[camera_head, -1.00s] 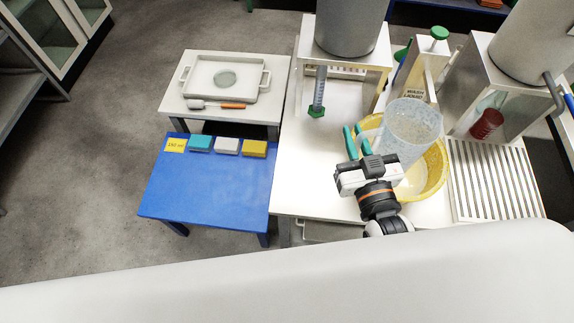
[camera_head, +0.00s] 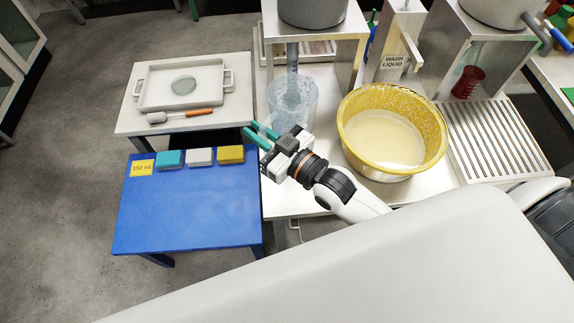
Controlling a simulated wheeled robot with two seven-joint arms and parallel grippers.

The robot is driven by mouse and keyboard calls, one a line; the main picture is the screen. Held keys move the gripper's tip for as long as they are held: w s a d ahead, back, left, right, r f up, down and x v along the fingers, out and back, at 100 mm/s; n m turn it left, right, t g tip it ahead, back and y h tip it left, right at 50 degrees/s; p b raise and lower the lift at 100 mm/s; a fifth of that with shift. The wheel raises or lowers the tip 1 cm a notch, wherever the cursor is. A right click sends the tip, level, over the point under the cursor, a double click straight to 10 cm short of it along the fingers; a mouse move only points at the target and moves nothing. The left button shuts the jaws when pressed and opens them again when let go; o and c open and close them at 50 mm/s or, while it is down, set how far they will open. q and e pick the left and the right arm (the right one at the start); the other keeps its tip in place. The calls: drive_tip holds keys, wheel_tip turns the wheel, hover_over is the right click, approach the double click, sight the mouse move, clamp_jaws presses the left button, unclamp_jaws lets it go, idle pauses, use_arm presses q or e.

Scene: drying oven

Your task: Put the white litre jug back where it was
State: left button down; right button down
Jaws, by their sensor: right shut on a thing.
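The litre jug (camera_head: 293,108) is pale, translucent and speckled. It is upright at the left of the white worktop, in front of the white stand (camera_head: 357,50) and below its grey vessel (camera_head: 313,9). My right gripper (camera_head: 262,133), with teal fingers, is at the jug's near left side and shut on it, apparently at the handle, which is mostly hidden. I cannot tell whether the jug's base touches the worktop. My left gripper is not in view.
A yellow basin (camera_head: 438,130) of pale liquid stands right of the jug, beside a ribbed drainer (camera_head: 490,135). A wash-liquid dispenser (camera_head: 393,62) stands behind.

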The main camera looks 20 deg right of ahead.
wheel_tip(320, 180, down, 10)
drive_tip(key=shift+b, duration=0.35)
drive_tip(key=shift+w+a+f, duration=0.1)
drive_tip(key=shift+a+f, duration=0.05)
drive_tip(key=shift+f, duration=0.05)
drive_tip(key=shift+f, duration=0.15)
drive_tip(key=c, duration=1.4)
unclamp_jaws()
drive_tip(key=v, duration=1.2)
drive_tip(key=shift+b, duration=0.4)
